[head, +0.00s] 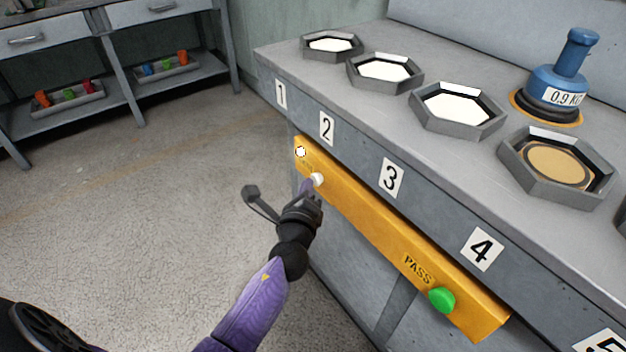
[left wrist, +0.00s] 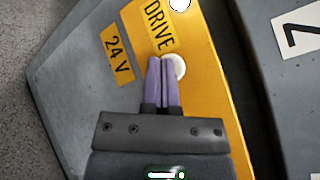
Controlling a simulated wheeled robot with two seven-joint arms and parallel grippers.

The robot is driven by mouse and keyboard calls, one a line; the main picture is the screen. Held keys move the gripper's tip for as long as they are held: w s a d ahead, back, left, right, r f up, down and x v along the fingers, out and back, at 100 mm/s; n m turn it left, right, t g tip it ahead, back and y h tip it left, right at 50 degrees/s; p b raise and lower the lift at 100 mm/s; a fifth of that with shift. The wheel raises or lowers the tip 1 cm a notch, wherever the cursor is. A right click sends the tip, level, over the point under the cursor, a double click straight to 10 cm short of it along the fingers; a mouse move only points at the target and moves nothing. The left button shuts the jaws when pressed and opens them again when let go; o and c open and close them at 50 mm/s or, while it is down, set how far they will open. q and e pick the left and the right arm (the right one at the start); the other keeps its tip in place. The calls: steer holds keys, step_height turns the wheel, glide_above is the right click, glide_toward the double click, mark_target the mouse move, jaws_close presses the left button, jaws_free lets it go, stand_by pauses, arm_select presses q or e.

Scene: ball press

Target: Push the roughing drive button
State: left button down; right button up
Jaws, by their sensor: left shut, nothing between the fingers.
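A white round button (head: 318,180) sits on the yellow panel (head: 370,227) on the bench's front. It also shows in the left wrist view (left wrist: 179,67), partly hidden by my fingertips, near the word DRIVE and a 24 V label. No word "roughing" is readable. My left gripper (head: 309,185) is shut and empty, its purple fingertips at the button's left edge. It also shows in the left wrist view (left wrist: 162,60); I cannot tell whether it touches the button. A second white round spot (head: 301,151) is higher on the panel. My right gripper is out of view.
A green button (head: 441,300) marked PASS is at the panel's lower right end. Several hexagonal trays (head: 458,108) and a blue 0.9 kg weight (head: 560,83) stand on the bench top. A shelf unit (head: 110,60) is at the back left. The floor between is clear.

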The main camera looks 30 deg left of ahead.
arm_select(q)
steer(key=shift+w+d, duration=0.15)
steer(key=shift+w, duration=0.2)
steer(key=s+a, duration=0.2)
steer(key=s, duration=0.4)
steer(key=shift+a+p, duration=0.25)
steer(key=shift+p, duration=0.1)
stand_by(0.5)
